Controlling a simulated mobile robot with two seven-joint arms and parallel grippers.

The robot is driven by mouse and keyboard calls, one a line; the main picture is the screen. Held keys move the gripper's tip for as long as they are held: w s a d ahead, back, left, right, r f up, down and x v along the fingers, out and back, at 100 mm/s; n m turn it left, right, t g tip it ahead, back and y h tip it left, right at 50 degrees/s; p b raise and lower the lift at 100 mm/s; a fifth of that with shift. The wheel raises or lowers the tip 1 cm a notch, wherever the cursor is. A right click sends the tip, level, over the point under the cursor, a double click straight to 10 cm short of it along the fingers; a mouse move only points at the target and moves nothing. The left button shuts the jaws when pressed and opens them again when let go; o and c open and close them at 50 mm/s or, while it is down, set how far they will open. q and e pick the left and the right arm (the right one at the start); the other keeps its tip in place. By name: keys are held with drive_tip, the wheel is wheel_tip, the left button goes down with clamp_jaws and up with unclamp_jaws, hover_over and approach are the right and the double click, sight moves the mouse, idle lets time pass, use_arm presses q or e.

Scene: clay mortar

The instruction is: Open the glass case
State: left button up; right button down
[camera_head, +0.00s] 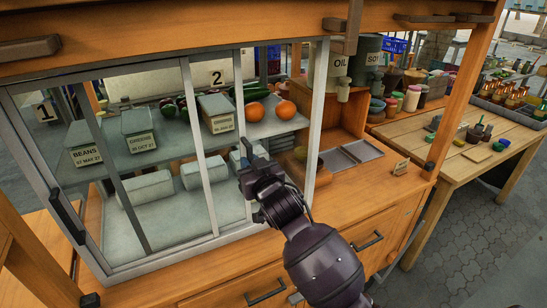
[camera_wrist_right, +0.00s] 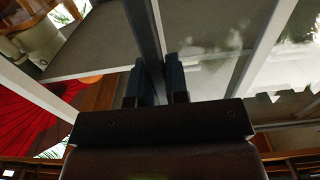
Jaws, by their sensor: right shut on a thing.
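The glass case (camera_head: 215,180) fills the left of the head view, with white-framed panes over shelves. A dark handle (camera_head: 68,215) sits on its left pane's frame. My right gripper (camera_head: 248,178) is at the upright frame (camera_head: 243,90) right of the middle. It is shut on a dark upright part of the glass door. In the right wrist view the fingers (camera_wrist_right: 157,85) flank this upright, and their exact contact is partly hidden. Right of this frame, the strip up to the case's corner post (camera_head: 317,110) looks clear, without glass sheen. My left gripper is not in view.
Inside are grey boxes marked beans (camera_head: 84,143), other lidded boxes, several white blocks and two oranges (camera_head: 287,109). Wooden counter with drawers (camera_head: 265,292) lies below.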

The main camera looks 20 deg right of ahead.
drive_tip(key=a, duration=0.7)
drive_tip(key=shift+s, duration=0.25)
drive_tip(key=c, duration=1.1)
unclamp_jaws()
approach(217, 162)
drive_tip(key=s, duration=0.5)
drive_tip(key=shift+s+d+b, duration=0.15)
drive_tip(key=shift+b, duration=0.25)
